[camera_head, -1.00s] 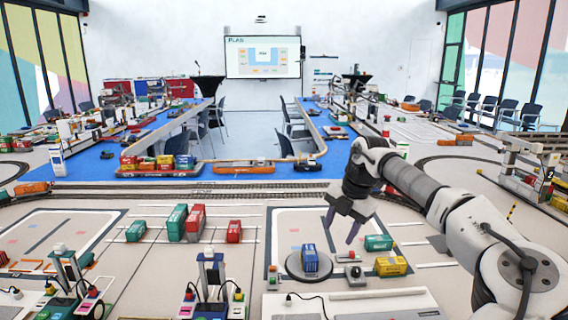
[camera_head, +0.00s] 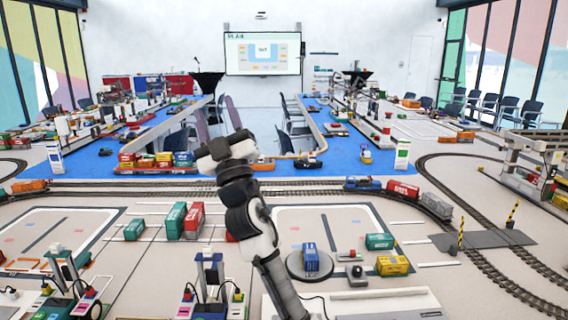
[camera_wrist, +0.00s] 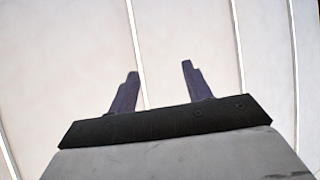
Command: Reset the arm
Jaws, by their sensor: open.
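My gripper (camera_wrist: 158,72) is open in the wrist view, with two dark purple fingers apart and nothing between them. Beyond the fingers is a pale surface with thin lines. In the head view my arm rises from the bottom centre, and its wrist end is raised over the layout, away from the containers. A blue container (camera_head: 311,258) stands on a round grey turntable (camera_head: 294,268) to the right of my arm.
A green container (camera_head: 379,241) and a yellow container (camera_head: 392,265) lie on the right. A teal container (camera_head: 175,219) and a red one (camera_head: 194,221) stand left of my arm. Train tracks (camera_head: 436,207) and a gantry crane (camera_head: 540,165) are on the right.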

